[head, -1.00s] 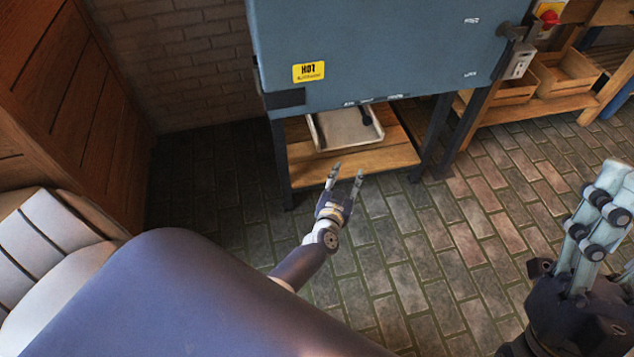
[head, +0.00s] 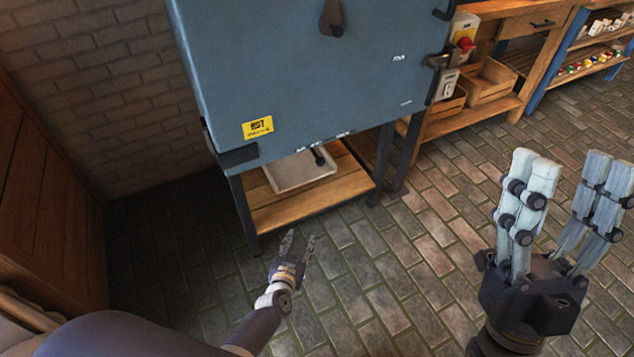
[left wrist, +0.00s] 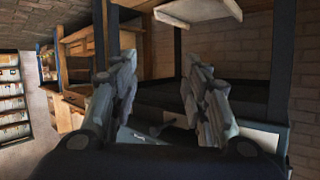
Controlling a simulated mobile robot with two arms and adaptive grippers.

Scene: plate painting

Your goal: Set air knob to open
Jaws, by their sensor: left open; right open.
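The blue-grey kiln (head: 290,85) stands at the upper middle of the head view, with a yellow HOT label (head: 257,128). A small dark knob (head: 318,157) hangs at its lower edge between small white labels. I cannot read these labels or the knob's setting, nor tell if it is the air knob. My left gripper (head: 299,243) is open and empty, low in front of the kiln's under-shelf and apart from the knob. Its spread fingers also show in the left wrist view (left wrist: 160,78). My right gripper (head: 570,175) is open and empty at the right, well away from the kiln.
A pale tray (head: 290,180) lies on the wooden shelf (head: 345,190) under the kiln. A dark handle (head: 331,18) is on the kiln's face. A wooden bench with crates (head: 485,85) stands to the right. Open brick floor (head: 400,270) lies between my grippers.

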